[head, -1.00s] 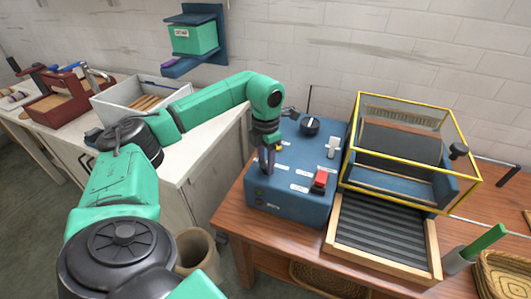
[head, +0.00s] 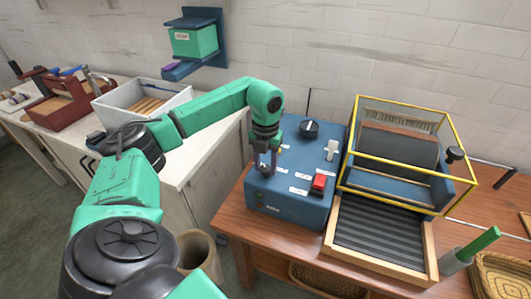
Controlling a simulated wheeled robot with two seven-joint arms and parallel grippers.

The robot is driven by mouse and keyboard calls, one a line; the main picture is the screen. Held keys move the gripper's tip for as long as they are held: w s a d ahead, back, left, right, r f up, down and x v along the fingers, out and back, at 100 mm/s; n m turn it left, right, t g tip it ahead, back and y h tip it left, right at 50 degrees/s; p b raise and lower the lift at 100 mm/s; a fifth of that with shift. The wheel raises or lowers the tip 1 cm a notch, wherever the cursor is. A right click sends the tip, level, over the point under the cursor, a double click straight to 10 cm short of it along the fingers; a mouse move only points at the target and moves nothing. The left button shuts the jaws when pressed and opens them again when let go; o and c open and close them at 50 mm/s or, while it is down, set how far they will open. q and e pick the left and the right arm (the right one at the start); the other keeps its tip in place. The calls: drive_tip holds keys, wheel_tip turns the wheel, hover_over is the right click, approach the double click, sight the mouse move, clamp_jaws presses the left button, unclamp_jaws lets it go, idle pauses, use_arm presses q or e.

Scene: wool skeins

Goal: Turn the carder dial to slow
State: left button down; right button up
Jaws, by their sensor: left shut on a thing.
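The blue control box (head: 290,206) of the carder stands on the wooden table. On its top are a black round dial (head: 309,130) with a white pointer mark, a white lever switch (head: 331,150), a red button (head: 319,182) and several small white labels too small to read. My left gripper (head: 267,172) points down at the left part of the panel, apart from the black dial. It is shut on a control there, which its fingers mostly hide, so I cannot tell its setting. My right gripper is not in view.
The carder's yellow-framed guard (head: 400,174) and ribbed feed tray (head: 380,240) stand right of the box. A green-handled tool (head: 480,243) and a wicker basket (head: 503,275) are at the right. A grey crate (head: 140,101) sits on the left bench, with a green wall box (head: 193,40) above.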

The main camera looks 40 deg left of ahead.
use_arm(q)
drive_tip(key=shift+w+r, duration=0.2)
drive_tip(key=shift+r, duration=0.05)
drive_tip(key=shift+c, duration=1.8)
unclamp_jaws()
drive_tip(key=shift+f, duration=0.15)
wheel_tip(320, 180, up, 10)
wheel_tip(320, 180, up, 5)
drive_tip(key=p, duration=0.2)
hover_over(266, 167)
drive_tip(key=shift+s+f, duration=0.15)
drive_tip(key=shift+f, duration=0.1)
